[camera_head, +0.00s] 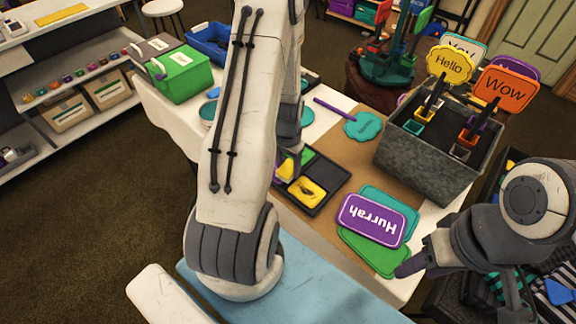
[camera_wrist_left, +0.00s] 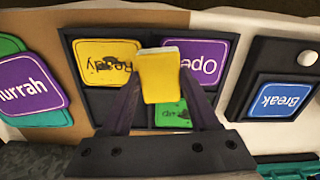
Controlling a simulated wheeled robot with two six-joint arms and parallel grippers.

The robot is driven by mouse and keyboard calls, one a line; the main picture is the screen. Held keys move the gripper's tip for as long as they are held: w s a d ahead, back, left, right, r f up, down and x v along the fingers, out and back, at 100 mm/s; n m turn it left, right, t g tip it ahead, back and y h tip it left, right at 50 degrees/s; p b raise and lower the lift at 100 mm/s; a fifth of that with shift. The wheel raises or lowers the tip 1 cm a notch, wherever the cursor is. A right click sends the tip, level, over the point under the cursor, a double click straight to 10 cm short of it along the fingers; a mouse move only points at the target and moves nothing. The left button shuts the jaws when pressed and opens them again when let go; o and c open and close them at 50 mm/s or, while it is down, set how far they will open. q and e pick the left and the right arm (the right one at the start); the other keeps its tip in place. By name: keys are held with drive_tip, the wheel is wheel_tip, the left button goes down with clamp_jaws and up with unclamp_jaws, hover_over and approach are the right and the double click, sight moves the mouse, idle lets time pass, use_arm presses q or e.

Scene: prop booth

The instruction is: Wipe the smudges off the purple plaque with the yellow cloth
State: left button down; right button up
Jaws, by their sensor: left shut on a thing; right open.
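My left gripper (camera_wrist_left: 160,88) is shut on the yellow cloth (camera_wrist_left: 160,75), a folded block, above a dark divided tray (camera_wrist_left: 105,122). In the head view the cloth (camera_head: 286,169) is partly hidden by my arm. A purple plaque reading "Open" (camera_wrist_left: 207,62) lies in the tray, partly behind the cloth; I see no clear smudge on its visible part. Another purple plaque, "Hurrah" (camera_head: 371,220), lies on teal and green plaques, with no smudges visible. The tray's yellow "Ready" plaque (camera_wrist_left: 97,62) bears dark marks. My right gripper (camera_head: 410,265) is open beside the "Hurrah" stack.
A grey bin (camera_head: 415,165) with upright signs stands at the back right of the table. A teal paddle sign (camera_head: 362,126) lies near it. A green box (camera_head: 183,76) stands at the far left. A blue "Break" plaque (camera_wrist_left: 278,97) lies right of the tray in the wrist view.

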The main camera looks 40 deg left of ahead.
use_arm(q)
drive_tip(key=shift+f+b, duration=0.75)
drive_tip(key=shift+f, duration=0.25)
drive_tip(key=shift+a+r, duration=0.1)
drive_tip(key=shift+a, duration=0.55)
drive_tip(key=shift+w+a+p, duration=0.15)
drive_tip(key=shift+a+p, duration=0.2)
drive_tip(key=shift+a, duration=1.15)
drive_tip(key=shift+w+a, duration=0.15)
drive_tip(key=shift+a, duration=2)
